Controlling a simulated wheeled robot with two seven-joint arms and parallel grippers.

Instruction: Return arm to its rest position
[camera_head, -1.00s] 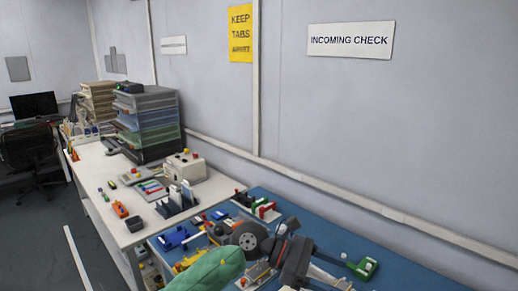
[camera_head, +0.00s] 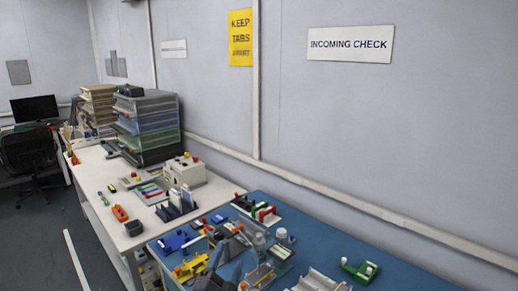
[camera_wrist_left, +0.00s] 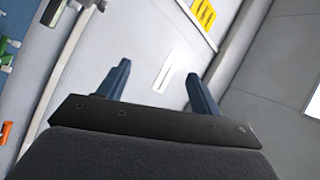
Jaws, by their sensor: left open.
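My left gripper (camera_wrist_left: 157,80) shows its two dark blue fingers spread apart in the left wrist view, with nothing between them. In the head view, dark grey parts of the left arm and gripper show low at the bottom edge, over the near part of the blue mat (camera_head: 335,245); the rest is out of frame. My right gripper is not in view.
A white bench (camera_head: 90,170) with drawer trays (camera_head: 150,125) and a grey box device (camera_head: 185,172) stands at left. A yellow holder (camera_head: 192,268), blue blocks (camera_head: 172,242) and a green fixture (camera_head: 360,270) lie on the mat. The wall (camera_head: 430,130) runs behind.

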